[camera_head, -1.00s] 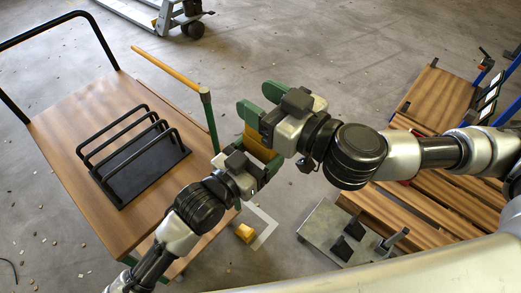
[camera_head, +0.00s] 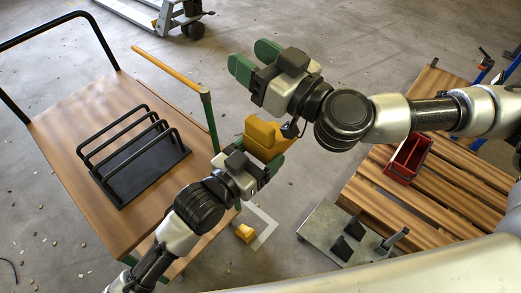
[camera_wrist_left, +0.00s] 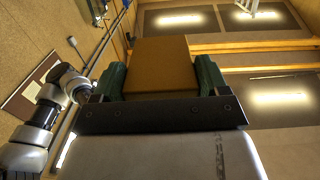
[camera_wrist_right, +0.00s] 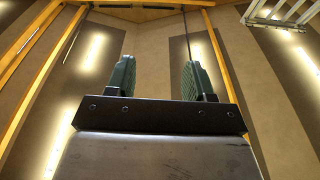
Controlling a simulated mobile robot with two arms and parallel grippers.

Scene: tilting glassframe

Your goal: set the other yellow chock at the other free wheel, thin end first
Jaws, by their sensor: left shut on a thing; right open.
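A yellow chock (camera_head: 264,136) is held up in the air in my left gripper (camera_head: 256,165), which is shut on it; the chock fills the space between the fingers in the left wrist view (camera_wrist_left: 160,65). A second yellow chock (camera_head: 245,232) is on the floor by a white corner marking. My right gripper (camera_head: 255,60) is open and empty, above and apart from the held chock; its two spread fingers show in the right wrist view (camera_wrist_right: 157,80). The wooden-decked trolley (camera_head: 75,120) stands at left; its wheels are mostly hidden under the deck and my left arm.
A black rack (camera_head: 145,170) stands on the trolley deck. A green post with a yellow bar (camera_head: 165,68) is at its right edge. A slatted wooden platform (camera_head: 450,180) with a red bin (camera_head: 408,158) and a grey plate (camera_head: 340,232) are at right.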

